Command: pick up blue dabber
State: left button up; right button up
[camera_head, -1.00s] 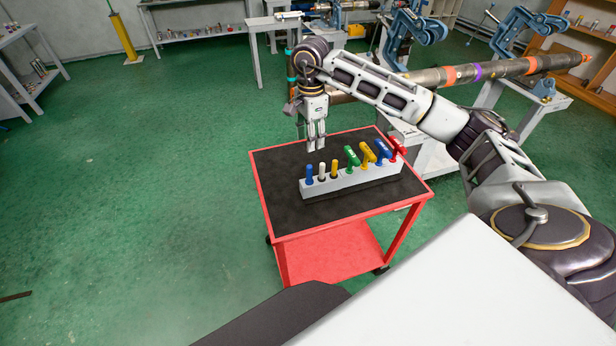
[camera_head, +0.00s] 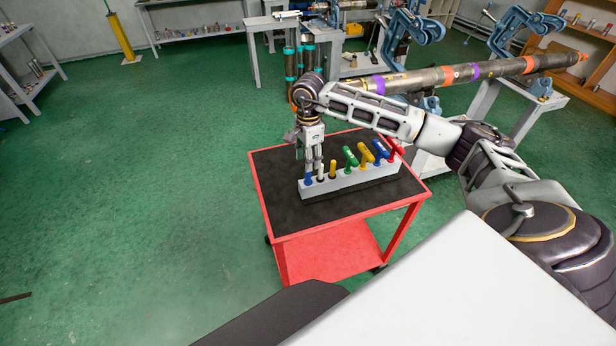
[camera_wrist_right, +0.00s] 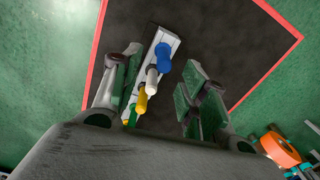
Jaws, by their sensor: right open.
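The blue dabber (camera_head: 308,179) stands upright at the left end of a white rack (camera_head: 345,183) on the cart. It also shows in the right wrist view (camera_wrist_right: 164,60), in the gap between the fingers, near the tips. My right gripper (camera_head: 314,168) is open and points down, directly over the left end of the rack. Its fingers partly cover the blue dabber and the white dabber (camera_wrist_right: 152,82) beside it. I cannot tell whether a finger touches either. My left gripper is not in view.
A yellow dabber (camera_head: 333,170) stands close by in the rack. Green, yellow, blue and red handled tools fill its right half. The red cart (camera_head: 262,205) has a dark top with free room at the front and left. A long pipe (camera_head: 460,73) lies behind.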

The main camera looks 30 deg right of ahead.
aim_at(308, 181)
jog(key=shift+f, duration=0.4)
jog(key=shift+w+d+f+p, duration=0.15)
jog(key=shift+f+p, duration=0.2)
jog(key=shift+f, duration=0.95)
jog(key=shift+w+f+p, duration=0.15)
jog(key=shift+f+p, duration=0.2)
jog(key=shift+f, duration=0.95)
grip_shut()
